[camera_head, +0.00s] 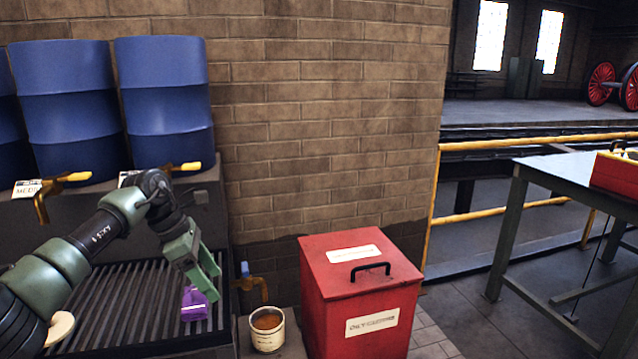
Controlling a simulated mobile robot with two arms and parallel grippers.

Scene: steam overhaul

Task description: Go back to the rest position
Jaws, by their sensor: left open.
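My left arm comes in from the left, and its green left gripper (204,274) hangs over the slatted drip grate (110,300). Its jaws are open and point down and to the right. A small purple object (194,304) lies on the grate just below the gripper; part of it is hidden, and I cannot tell whether the fingers touch it. I see nothing held in the jaws. My right gripper is not in view.
Blue drums (165,95) with yellow-handled taps (62,181) stand behind the grate. A white pail (267,330) of brown contents and a red lidded bin (360,300) stand to the right. A table (570,180) bears a red box (616,172). Yellow railing (520,209) runs behind.

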